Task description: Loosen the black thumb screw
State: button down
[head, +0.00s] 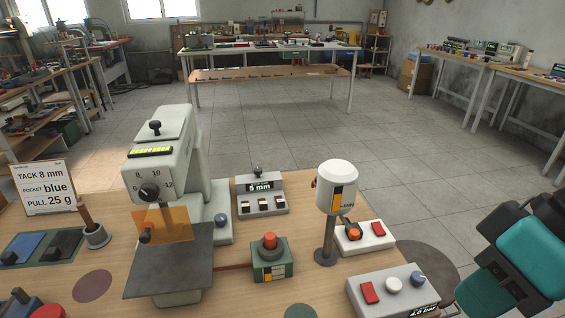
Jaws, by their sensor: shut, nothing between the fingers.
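Several black knobs show in the head view, and I cannot tell for certain which is the thumb screw. One black knob (155,127) stands upright on the sloping top of the pale grey machine (173,132). A round black dial knob (150,193) sits on that machine's front among printed numbers. A smaller dark knob (258,171) stands on top of the grey box marked 5 mm (277,183). No gripper fingers show. Teal and black parts of my own arm are at the right edge, well away from all these knobs.
An orange see-through guard (168,223) and a dark plate (170,273) front the machine. A red-topped green box (270,270), a white-capped post (337,188) and button boxes (393,293) stand to the right on the wooden table. A sign (43,184) stands left.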

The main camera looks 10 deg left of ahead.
aim_at(258, 171)
jog(key=k, duration=1.25)
jog(key=u, duration=0.5)
jog(key=i, duration=0.5)
jog(key=u, duration=0.7)
jog(key=i, duration=1.2)
